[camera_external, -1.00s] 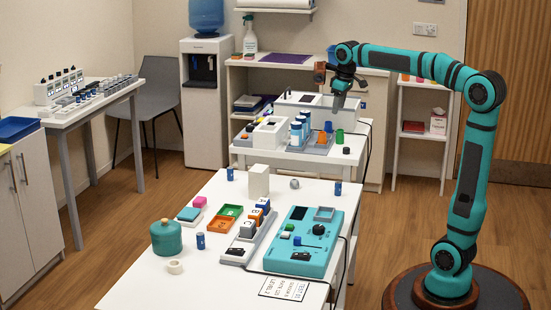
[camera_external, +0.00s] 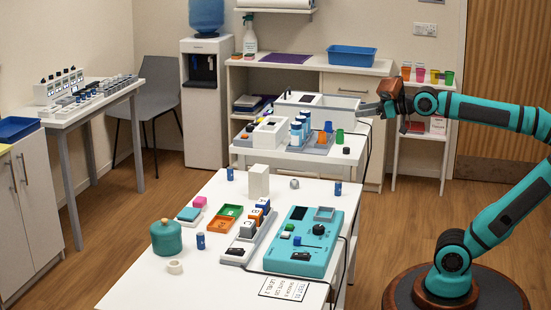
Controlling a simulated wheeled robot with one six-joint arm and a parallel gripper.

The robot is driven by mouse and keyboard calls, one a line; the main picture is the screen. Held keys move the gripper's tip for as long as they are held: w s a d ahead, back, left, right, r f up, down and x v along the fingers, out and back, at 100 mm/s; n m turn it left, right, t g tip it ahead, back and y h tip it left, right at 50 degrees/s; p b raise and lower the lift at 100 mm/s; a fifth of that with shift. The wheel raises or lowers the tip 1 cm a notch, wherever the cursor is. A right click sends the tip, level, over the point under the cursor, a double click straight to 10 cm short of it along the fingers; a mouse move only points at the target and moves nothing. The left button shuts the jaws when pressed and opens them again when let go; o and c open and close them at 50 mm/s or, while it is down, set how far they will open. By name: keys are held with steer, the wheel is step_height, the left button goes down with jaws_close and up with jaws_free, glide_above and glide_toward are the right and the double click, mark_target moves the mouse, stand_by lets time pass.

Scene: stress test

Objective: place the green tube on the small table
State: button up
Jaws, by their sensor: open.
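A small green tube (camera_external: 340,136) stands upright on the small white table (camera_external: 346,151) behind the front table. It is near that table's right side, beside a blue piece (camera_external: 328,126). My gripper (camera_external: 362,109) is open, above and to the right of the green tube and apart from it. Its fingers point left, near the right end of a grey-white bin. I see nothing held between the fingers, though they are small at this distance.
The grey-white bin (camera_external: 335,108) stands behind the tube. An orange cup (camera_external: 322,138), blue-white bottles (camera_external: 296,133) and a black knob (camera_external: 346,150) stand near it. Coloured cups (camera_external: 434,76) line the right shelf. The front table (camera_external: 205,275) holds a teal panel (camera_external: 302,247).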

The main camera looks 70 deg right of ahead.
steer(key=s+a, duration=0.1)
steer(key=s+a+t+y, duration=0.1)
steer(key=s, duration=0.1)
steer(key=s+a+t, duration=0.1)
steer(key=shift+s+r, duration=0.1)
steer(key=shift+s, duration=0.3)
